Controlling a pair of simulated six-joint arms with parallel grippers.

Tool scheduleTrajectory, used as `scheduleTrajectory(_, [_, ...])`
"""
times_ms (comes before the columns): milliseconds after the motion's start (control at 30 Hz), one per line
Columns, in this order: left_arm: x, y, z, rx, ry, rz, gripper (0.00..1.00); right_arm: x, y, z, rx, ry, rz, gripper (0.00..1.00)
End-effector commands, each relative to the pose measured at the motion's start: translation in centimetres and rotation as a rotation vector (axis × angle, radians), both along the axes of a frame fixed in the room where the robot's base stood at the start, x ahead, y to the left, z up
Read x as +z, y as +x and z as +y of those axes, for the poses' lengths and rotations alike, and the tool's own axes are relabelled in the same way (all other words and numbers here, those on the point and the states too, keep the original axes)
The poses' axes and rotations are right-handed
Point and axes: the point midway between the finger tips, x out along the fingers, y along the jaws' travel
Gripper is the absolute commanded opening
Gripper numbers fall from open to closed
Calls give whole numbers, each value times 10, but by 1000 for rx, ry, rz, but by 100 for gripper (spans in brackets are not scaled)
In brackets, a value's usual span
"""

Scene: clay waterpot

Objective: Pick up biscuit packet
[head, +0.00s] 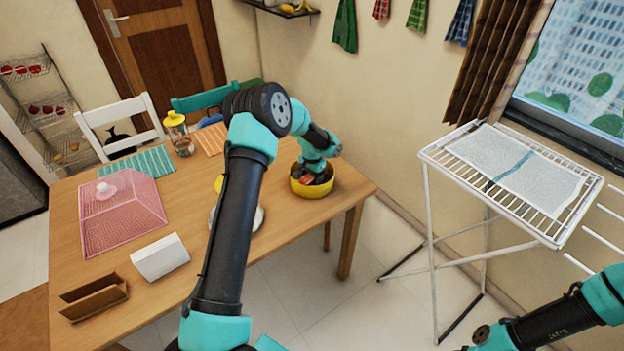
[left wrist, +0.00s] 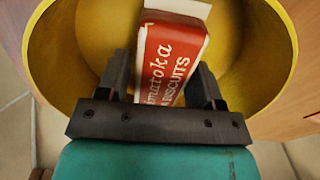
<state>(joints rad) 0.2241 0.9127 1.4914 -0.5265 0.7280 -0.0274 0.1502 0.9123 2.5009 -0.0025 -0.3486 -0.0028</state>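The biscuit packet (left wrist: 172,52) is red with white lettering and a white top, and lies tilted inside a yellow bowl (left wrist: 70,70). In the head view the bowl (head: 316,190) stands near the table's right end, with a bit of the red packet (head: 306,180) showing. My left gripper (head: 318,174) points down into the bowl and hides much of it. In the left wrist view its two fingers (left wrist: 162,78) are apart on either side of the packet, with a gap on the left. The packet's lower end is hidden behind the gripper. My right gripper is out of view.
On the wooden table (head: 195,195) are a pink mesh cover (head: 130,215), a white box (head: 160,257), a brown tray (head: 94,298) and a yellow-lidded jar (head: 180,135). A white drying rack (head: 450,165) stands to the right, apart from the table.

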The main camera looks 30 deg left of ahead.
Motion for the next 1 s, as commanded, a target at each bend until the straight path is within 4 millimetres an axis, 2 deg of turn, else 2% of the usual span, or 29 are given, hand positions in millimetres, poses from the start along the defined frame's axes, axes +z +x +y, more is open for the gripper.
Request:
scheduleTrajectory(67, [0,0,0,0,0,0,53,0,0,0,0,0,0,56])
scheduleTrajectory(400, [0,0,0,0,0,0,20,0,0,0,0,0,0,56])
scheduleTrajectory(767, [8,0,0,0,1,-1,20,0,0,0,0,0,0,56])
scheduleTrajectory(1000, [42,1,0,0,1,-4,20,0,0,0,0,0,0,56])
